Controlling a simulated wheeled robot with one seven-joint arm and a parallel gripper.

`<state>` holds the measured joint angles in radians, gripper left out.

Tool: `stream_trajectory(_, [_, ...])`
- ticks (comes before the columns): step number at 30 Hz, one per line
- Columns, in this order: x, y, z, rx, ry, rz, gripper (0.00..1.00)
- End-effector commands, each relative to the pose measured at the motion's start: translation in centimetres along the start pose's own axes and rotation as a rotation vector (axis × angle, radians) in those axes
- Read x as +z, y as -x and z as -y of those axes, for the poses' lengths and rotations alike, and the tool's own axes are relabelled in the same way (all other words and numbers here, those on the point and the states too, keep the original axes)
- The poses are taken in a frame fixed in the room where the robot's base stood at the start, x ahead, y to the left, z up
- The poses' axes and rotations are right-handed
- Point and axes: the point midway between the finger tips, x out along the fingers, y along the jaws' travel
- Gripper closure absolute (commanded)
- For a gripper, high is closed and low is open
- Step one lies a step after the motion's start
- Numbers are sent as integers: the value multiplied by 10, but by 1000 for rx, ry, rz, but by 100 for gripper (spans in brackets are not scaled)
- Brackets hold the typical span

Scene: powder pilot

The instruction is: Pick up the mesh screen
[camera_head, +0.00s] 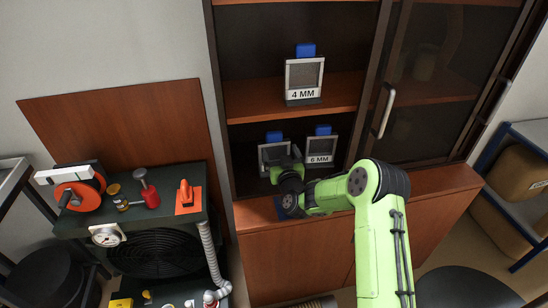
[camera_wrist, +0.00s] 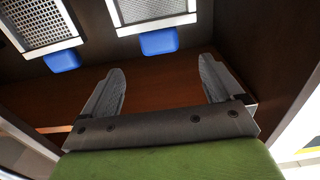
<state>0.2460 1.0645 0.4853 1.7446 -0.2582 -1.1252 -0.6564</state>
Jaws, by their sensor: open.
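Three framed mesh screens with blue tabs stand in the cabinet. One labelled "4 MM" (camera_head: 304,78) is on the upper shelf. One labelled "6 MM" (camera_head: 320,148) is on the lower shelf, with another mesh screen (camera_head: 270,153) to its left, its label hidden by my gripper. My gripper (camera_head: 287,163) is in front of that left screen. In the wrist view, my gripper (camera_wrist: 161,67) is open with nothing between its fingers. Two screens show past the fingertips: a left one (camera_wrist: 40,25) and a right one (camera_wrist: 152,10), blue tabs pointing down in the picture.
The upper shelf (camera_head: 345,90) lies above my gripper. A glass door with a handle (camera_head: 388,112) is at the right of the open bay. A dark cart (camera_head: 160,222) with tools stands left. A rack with boxes (camera_head: 520,172) stands right.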

Motion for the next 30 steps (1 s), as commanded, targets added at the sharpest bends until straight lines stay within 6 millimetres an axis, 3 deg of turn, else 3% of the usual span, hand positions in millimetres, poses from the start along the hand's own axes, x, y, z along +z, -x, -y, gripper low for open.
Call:
stream_trajectory(3, [1, -22, 0, 1, -2, 0, 6])
stream_trajectory(8, [2, -37, 0, 1, -1, 2, 6])
stream_trajectory(16, [0, -77, -1, 1, -1, 0, 6])
stream_trajectory(26, [-1, -86, -1, -1, 1, 2, 6])
stream_trajectory(30, [-1, -86, -1, -1, 1, 2, 26])
